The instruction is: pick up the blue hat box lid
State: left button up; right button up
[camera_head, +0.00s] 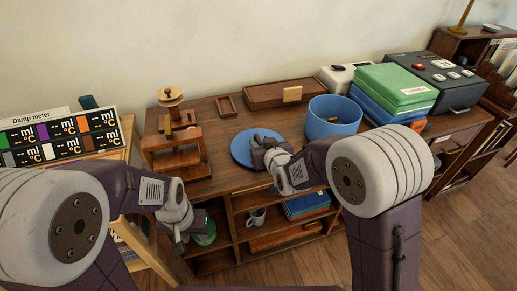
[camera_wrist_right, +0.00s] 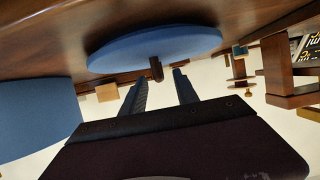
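The blue hat box lid (camera_head: 241,151) is a flat round disc lying on the dark wooden cabinet top, left of the open blue hat box (camera_head: 333,118). The right wrist view, which looks upside down, shows the lid (camera_wrist_right: 155,46) with a short brown knob (camera_wrist_right: 156,69). My right gripper (camera_head: 262,141) is over the lid; its two dark fingers (camera_wrist_right: 160,79) are open, with the knob between and just beyond their tips. They do not visibly press on it. My left gripper (camera_head: 182,232) hangs low at the cabinet's front left; its fingers are not clear.
A wooden stand (camera_head: 178,150) is left of the lid, with a small tray (camera_head: 226,106) and a long wooden box (camera_head: 278,93) behind. Green and blue boxes (camera_head: 394,88) and a dark case (camera_head: 440,81) are right. Shelves below hold a mug (camera_head: 256,218).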

aim_at(260, 141)
jog(key=x, duration=0.3)
jog(key=shift+s, duration=0.1)
jog(key=shift+c, duration=0.4)
grip_shut()
notch_tip(260, 141, up, 10)
jog(key=p, duration=0.3)
